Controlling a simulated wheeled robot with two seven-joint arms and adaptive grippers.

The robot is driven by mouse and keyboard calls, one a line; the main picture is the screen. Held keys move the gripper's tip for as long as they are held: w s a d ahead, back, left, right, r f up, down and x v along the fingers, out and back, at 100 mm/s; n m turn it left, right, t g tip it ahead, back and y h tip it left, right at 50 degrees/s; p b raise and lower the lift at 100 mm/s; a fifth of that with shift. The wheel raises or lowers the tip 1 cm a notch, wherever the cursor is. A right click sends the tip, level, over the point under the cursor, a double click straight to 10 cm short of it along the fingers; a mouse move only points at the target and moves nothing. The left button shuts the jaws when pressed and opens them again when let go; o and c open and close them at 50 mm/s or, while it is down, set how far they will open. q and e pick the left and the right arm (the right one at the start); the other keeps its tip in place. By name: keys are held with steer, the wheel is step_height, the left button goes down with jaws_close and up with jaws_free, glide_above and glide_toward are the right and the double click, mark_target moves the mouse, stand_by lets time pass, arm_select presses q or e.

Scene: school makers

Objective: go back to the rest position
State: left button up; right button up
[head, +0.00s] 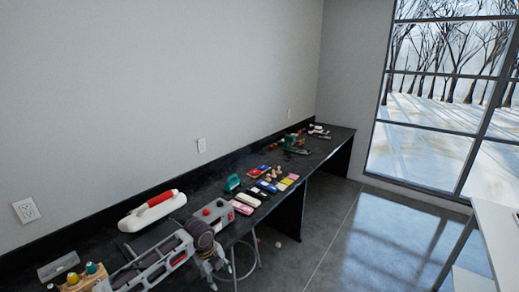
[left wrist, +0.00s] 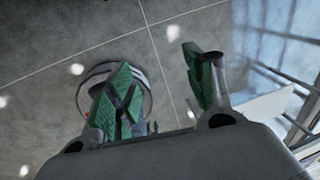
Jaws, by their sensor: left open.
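My left arm comes in along the lower left of the head view, over the front part of the black workbench (head: 165,200). Its gripper (head: 216,272) hangs at the bench's front edge, pointing down, with nothing seen in it. In the left wrist view the same gripper (left wrist: 157,75) has its two green-padded fingers spread apart, with only the grey floor between them. My right gripper is not in view.
The bench holds a white tool with a red handle (head: 152,211), a grey box with red knobs (head: 212,215), a teal tool (head: 232,183) and several small coloured pieces. A white table (head: 495,235) stands at right. The floor between (head: 345,235) is mostly clear.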

arm_select(q)
step_height(320, 180, down, 11)
steer(key=w+a+n+t, duration=0.1)
steer(key=a+n, duration=0.1)
steer(key=n, duration=0.3)
steer(key=s+a+f+n+b, duration=0.1)
steer(key=s+a+f+n, duration=0.2)
steer(key=f, duration=0.6)
steer(key=s+a+f+n, duration=0.2)
steer(key=s+f+n, duration=0.25)
steer(key=f, duration=0.45)
steer(key=s+a+f+n+b, duration=0.1)
steer(key=s+a+f+n, duration=0.15)
steer(key=s+f, duration=0.4)
steer(key=s+f+n, duration=0.2)
steer(key=s+f, duration=0.4)
steer(key=s, duration=0.7)
steer(key=s+a+f+n+g+y, duration=0.1)
steer(key=s+f+n, duration=0.2)
steer(key=s+f, duration=0.4)
steer(key=s+a+f+n+b, duration=0.1)
steer(key=s+f+n, duration=0.2)
steer(key=s, duration=1.5)
step_height(320, 180, down, 4)
steer(key=shift+s+f+y, duration=0.25)
steer(key=shift+s+y, duration=0.1)
steer(key=shift+y, duration=0.05)
